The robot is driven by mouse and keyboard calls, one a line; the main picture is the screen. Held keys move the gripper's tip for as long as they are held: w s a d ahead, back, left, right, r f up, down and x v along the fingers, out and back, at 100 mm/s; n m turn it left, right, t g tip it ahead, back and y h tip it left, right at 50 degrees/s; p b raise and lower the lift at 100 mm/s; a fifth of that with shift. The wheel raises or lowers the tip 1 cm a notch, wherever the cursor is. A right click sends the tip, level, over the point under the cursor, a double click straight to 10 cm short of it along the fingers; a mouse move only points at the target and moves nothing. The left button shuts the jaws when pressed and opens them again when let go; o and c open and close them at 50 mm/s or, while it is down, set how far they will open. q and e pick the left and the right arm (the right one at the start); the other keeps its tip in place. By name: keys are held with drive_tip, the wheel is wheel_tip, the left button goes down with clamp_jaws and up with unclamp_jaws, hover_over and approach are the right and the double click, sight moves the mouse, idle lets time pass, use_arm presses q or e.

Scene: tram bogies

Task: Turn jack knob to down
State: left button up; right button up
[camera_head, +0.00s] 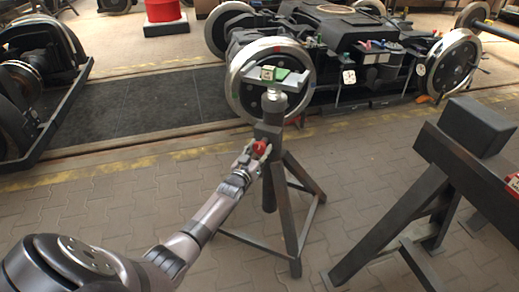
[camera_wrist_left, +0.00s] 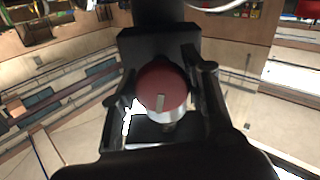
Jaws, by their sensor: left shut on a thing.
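The jack (camera_head: 268,130) is a dark stand on splayed legs in the middle of the head view, with a silvery screw and a flat head on top. Its red knob (camera_head: 259,147) sits on the near side of the body. My left gripper (camera_head: 256,150) reaches it from the lower left and is shut on the knob. In the left wrist view the round dark red knob (camera_wrist_left: 163,86) with a pale pointer mark lies between the two fingers of the left gripper (camera_wrist_left: 166,108). The pointer stands nearly upright in that view. My right gripper is not in view.
A bogie (camera_head: 350,50) with large wheels stands behind the jack. A dark trestle (camera_head: 440,170) stands at the right. Wheel parts (camera_head: 35,80) lie at the left, and a red drum (camera_head: 163,12) stands at the back. The paved floor (camera_head: 120,210) left of the jack is clear.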

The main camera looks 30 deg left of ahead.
use_arm(q)
drive_tip(key=shift+f+n, duration=0.15)
drive_tip(key=shift+n, duration=0.45)
drive_tip(key=o, duration=1.1)
drive_tip(key=shift+s, duration=0.1)
drive_tip(key=s, duration=0.4)
drive_tip(key=s+d, duration=0.1)
drive_tip(key=s, duration=0.2)
drive_tip(key=s+d, duration=0.1)
drive_tip(key=s, duration=0.3)
drive_tip(key=shift+s, duration=0.35)
drive_tip(key=shift+d, duration=0.1)
